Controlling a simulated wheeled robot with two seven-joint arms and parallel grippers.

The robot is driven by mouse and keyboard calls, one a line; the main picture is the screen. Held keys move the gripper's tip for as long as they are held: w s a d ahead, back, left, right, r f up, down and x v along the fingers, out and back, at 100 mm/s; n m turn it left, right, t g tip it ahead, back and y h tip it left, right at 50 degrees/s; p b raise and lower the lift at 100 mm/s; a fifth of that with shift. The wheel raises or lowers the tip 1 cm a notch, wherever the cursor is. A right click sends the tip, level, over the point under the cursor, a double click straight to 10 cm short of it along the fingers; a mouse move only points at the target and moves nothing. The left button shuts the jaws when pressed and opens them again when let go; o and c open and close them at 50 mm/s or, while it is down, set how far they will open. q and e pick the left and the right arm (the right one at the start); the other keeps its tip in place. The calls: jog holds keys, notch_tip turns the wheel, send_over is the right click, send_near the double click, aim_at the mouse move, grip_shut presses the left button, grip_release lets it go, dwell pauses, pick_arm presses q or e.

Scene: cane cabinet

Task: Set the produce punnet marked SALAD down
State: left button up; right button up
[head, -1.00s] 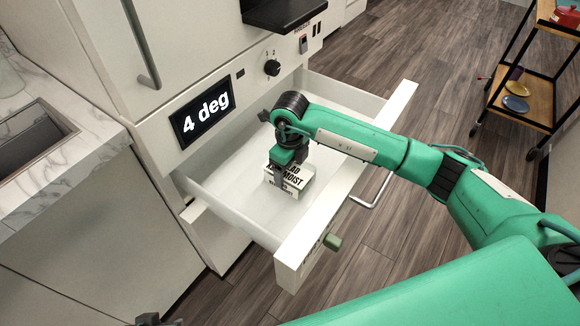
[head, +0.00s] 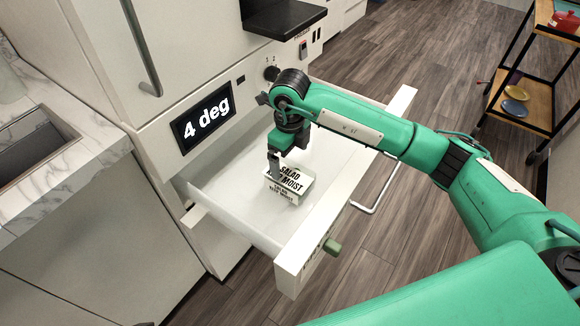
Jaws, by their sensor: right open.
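The white produce punnet (head: 290,188) with black lettering "SALAD" and "KEEP MOIST" stands upright on the floor of the pulled-out white drawer (head: 235,210). My right gripper (head: 284,168) points down at the punnet's back left edge and is open. Its fingertips are partly hidden, so I cannot tell whether they still touch the punnet. My right arm reaches in from the right over the drawer's side wall. My left gripper is not clearly in view.
A display reading "4 deg" (head: 205,118) and a knob (head: 271,73) sit on the cabinet above the drawer. A marble counter (head: 70,165) is at left, a wheeled shelf (head: 530,95) at upper right. The drawer floor left of the punnet is clear.

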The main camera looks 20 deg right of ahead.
aim_at(290, 173)
pick_arm(q)
jog(key=shift+w+f, duration=0.25)
jog(key=shift+w, duration=0.1)
pick_arm(e)
notch_tip(290, 173, up, 5)
jog(key=shift+r, duration=0.1)
